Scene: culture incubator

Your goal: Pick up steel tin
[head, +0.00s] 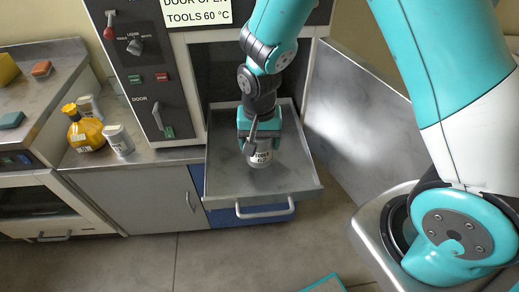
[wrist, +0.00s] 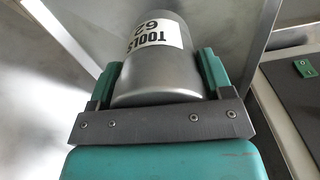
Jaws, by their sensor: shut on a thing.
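The steel tin (head: 259,160) is a grey metal cylinder with a white label, held over the pulled-out steel tray (head: 222,183) of the cabinet. In the wrist view the tin (wrist: 150,76) shows large, its label reading "TOOLS 62". My gripper (head: 259,146) points down with its fingers on both sides of the tin. In the wrist view the gripper (wrist: 156,90) is shut on the tin, a teal finger at each side. I cannot tell whether the tin's base touches the tray.
The cabinet's control panel (head: 140,60) and its open door (head: 365,110) flank the tray. On the left counter stand a yellow bottle (head: 86,133) and two grey tins, one at the front (head: 119,140) and one behind (head: 88,106). The tray around the held tin looks bare.

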